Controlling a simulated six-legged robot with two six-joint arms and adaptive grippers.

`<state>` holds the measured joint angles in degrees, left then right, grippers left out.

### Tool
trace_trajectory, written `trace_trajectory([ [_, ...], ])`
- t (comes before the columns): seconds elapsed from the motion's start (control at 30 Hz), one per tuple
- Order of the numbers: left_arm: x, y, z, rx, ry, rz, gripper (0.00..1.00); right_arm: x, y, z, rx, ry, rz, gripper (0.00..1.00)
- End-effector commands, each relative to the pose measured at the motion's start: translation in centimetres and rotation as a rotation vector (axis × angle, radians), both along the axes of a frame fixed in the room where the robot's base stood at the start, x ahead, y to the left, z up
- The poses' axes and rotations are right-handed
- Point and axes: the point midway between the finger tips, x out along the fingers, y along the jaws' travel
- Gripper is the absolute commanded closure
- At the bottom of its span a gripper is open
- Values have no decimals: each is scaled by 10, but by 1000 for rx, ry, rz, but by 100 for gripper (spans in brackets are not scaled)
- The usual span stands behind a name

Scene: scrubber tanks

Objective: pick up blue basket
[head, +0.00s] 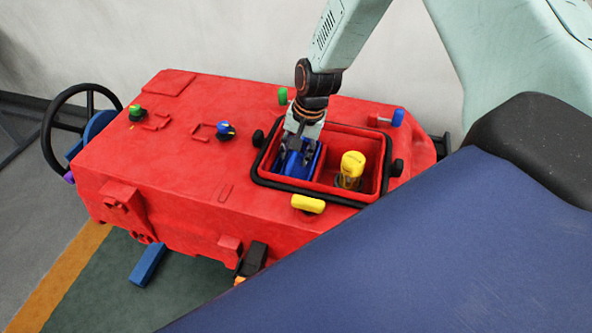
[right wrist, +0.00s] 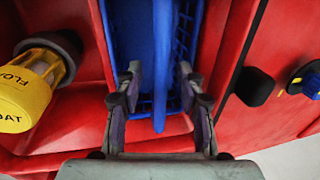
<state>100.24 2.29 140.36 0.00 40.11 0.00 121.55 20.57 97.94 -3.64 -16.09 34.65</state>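The blue basket (head: 293,164) sits in the left compartment of the red tank's black-rimmed opening, partly hidden by my right gripper. In the right wrist view the basket (right wrist: 128,35) has slatted sides and an upright blue bar (right wrist: 161,55) along its middle. My right gripper (head: 296,143) points down into the compartment over the basket. In the right wrist view its fingers (right wrist: 160,85) are apart, one on each side of the bar, with a gap visible on both sides. My left gripper is not in view.
A yellow-capped float (head: 352,166) stands in the neighbouring compartment. The red tank (head: 180,170) carries a blue knob (head: 226,129), green knobs and a yellow handle (head: 308,203) near the opening. Black knobs flank the rim. A black wheel (head: 47,135) is at the left.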

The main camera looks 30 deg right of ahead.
Motion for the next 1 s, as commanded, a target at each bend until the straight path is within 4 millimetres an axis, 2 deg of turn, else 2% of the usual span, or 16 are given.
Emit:
trace_trajectory([
  [0.17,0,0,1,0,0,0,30,0,0,1,0,0,0,64],
  [0.6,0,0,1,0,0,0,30,0,0,1,0,0,0,100],
  [1.0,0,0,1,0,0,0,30,0,0,2,0,-1,0,100],
])
